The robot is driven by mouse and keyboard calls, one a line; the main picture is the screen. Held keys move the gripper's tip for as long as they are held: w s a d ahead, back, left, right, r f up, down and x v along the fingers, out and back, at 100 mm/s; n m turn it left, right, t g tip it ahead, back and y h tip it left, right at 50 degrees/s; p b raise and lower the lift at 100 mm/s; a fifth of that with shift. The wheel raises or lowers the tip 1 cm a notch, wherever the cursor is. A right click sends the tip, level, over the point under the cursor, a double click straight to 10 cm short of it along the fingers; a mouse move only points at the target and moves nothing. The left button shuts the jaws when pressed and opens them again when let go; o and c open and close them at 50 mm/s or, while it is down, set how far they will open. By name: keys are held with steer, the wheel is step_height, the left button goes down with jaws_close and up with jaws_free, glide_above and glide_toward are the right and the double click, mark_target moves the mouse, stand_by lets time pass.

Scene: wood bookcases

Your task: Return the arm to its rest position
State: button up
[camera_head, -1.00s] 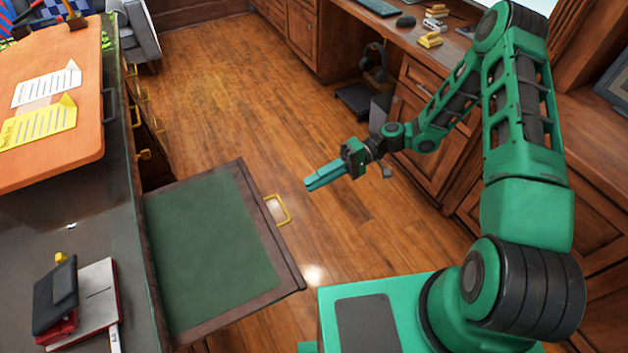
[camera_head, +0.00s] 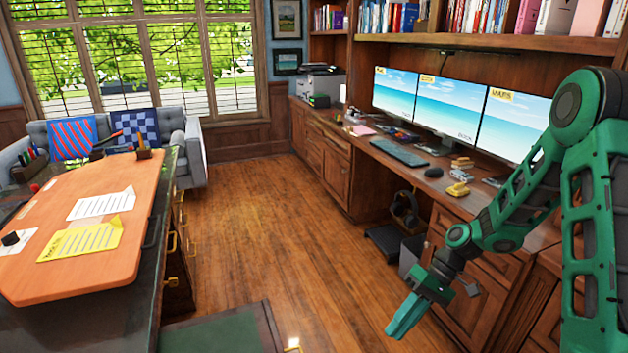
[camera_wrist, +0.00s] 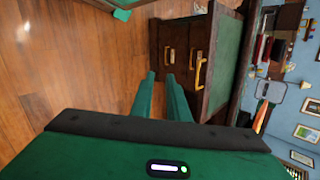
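My green arm stands bent at the right of the head view, with the forearm reaching down and left. My gripper (camera_head: 395,328) hangs over the wood floor in front of the right-hand cabinets, fingers pointing down and left. In the wrist view my gripper (camera_wrist: 161,74) shows two green fingers a little apart, with nothing between them. It is clear of the furniture.
Cabinets (camera_head: 480,288) line the right. The wood floor (camera_head: 262,215) between is clear.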

steer(key=s+d+r+m+t+h, duration=0.35)
steer(key=s+d+r+h, duration=0.35)
steer(key=d+r, duration=0.65)
steer(key=s+d+r+m, duration=0.2)
steer(key=s+d+r, duration=0.1)
steer(key=s, duration=0.4)
steer(key=s+d+r+m, duration=0.3)
steer(key=s+d, duration=0.1)
steer(key=s, duration=0.3)
steer(key=shift+s+r+m+t, duration=0.15)
steer(key=shift+s+m+t, duration=0.2)
steer(key=shift+s, duration=0.05)
steer(key=shift+s, duration=0.1)
